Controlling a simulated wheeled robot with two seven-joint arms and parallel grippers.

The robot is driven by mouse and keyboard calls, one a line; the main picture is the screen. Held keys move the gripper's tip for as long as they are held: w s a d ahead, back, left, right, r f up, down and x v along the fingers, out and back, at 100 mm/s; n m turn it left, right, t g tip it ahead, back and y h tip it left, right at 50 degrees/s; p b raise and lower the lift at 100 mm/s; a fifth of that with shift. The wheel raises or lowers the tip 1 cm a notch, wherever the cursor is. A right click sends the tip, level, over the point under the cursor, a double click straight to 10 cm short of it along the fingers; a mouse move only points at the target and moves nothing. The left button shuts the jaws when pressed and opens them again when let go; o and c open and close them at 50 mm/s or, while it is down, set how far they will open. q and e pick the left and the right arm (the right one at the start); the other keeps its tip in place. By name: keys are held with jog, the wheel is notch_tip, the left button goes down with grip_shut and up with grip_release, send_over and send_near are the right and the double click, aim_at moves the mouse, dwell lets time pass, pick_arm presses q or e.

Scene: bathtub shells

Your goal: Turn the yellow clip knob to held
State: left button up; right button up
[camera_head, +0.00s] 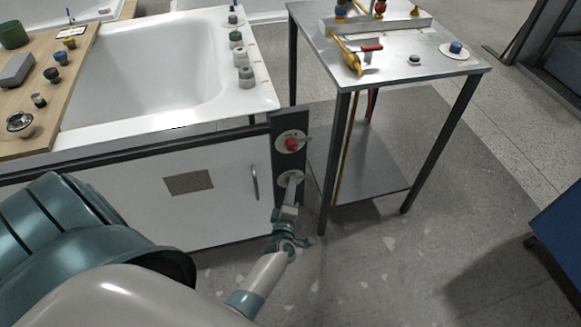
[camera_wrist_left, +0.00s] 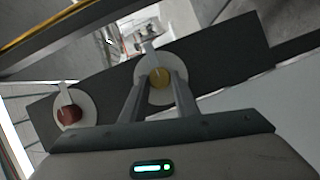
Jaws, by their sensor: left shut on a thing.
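The yellow clip knob (camera_wrist_left: 160,78) sits on a round pale dial plate on a dark upright panel. In the left wrist view it lies between the two fingers of my left gripper (camera_wrist_left: 160,90), which is shut on it. A pale pointer stands out from the plate beside the knob. In the head view my left gripper (camera_head: 291,190) reaches the lower dial (camera_head: 287,178) and hides the knob there. My right gripper does not show.
A red knob (camera_head: 292,144) with its own dial sits above on the same panel (camera_head: 278,122); it also shows in the left wrist view (camera_wrist_left: 69,116). A metal table (camera_head: 440,70) stands to the right. A white bathtub (camera_head: 150,70) and a cabinet door handle (camera_head: 255,182) are to the left.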

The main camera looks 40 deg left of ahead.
pick_arm(q)
jog(key=o, duration=1.1)
jog(key=shift+c, duration=0.2)
jog(key=shift+s+d, duration=0.1)
jog(key=p+v, duration=0.3)
jog(key=v, duration=1.4)
jog(key=shift+p, duration=0.35)
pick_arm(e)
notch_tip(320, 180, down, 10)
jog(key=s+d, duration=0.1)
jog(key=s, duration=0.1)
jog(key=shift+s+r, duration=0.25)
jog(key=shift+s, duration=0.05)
pick_arm(q)
jog(key=shift+s, duration=0.15)
